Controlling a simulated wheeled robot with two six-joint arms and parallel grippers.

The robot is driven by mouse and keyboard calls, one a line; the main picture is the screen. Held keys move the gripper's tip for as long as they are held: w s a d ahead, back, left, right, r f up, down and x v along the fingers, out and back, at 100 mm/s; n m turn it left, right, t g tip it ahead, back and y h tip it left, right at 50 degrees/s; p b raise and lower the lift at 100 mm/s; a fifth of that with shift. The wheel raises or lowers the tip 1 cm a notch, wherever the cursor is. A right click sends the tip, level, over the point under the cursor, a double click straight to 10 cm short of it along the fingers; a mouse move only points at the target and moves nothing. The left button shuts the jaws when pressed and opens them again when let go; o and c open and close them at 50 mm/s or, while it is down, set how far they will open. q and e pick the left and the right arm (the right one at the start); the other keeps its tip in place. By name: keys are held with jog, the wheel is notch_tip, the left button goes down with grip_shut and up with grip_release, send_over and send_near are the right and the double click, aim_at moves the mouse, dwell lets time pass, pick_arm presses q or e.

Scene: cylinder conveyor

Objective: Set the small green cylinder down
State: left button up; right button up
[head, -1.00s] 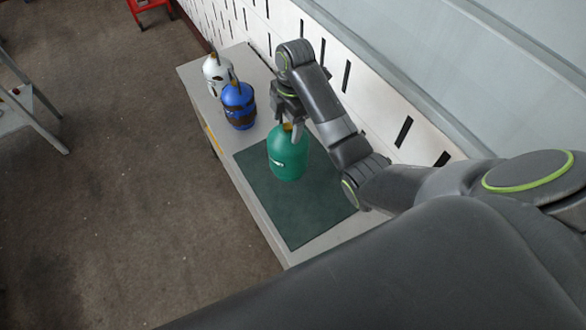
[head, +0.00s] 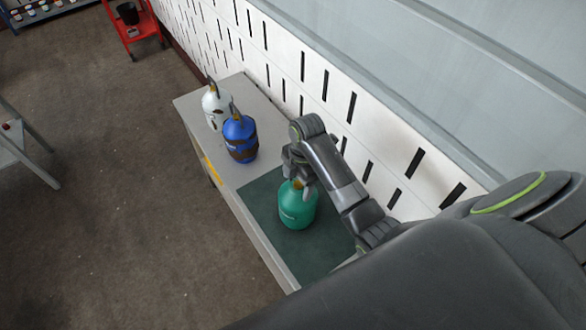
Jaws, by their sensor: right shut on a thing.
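The small green cylinder (head: 297,209) is upright over the dark green mat (head: 262,199) on the bench. I cannot tell whether its base touches the mat. My right gripper (head: 298,180) is at its top, shut on its neck, and hides part of the top. My left gripper is not in view.
A blue cylinder (head: 240,139) with a brown band and a white cylinder (head: 215,106) stand on the grey bench (head: 190,106) beyond the mat. A white slotted wall (head: 290,65) runs along the right side. A red cart (head: 133,24) stands far back. Open floor lies left.

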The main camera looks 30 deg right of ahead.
jog(key=shift+w+a, duration=0.15)
jog(key=shift+w, duration=0.35)
jog(key=shift+w+f, duration=0.1)
jog(key=shift+s, duration=0.35)
jog(key=o, duration=1.7)
jog(key=shift+s, duration=0.2)
jog(key=shift+c, duration=0.2)
jog(key=shift+o, duration=2)
jog(key=shift+w+f, duration=0.1)
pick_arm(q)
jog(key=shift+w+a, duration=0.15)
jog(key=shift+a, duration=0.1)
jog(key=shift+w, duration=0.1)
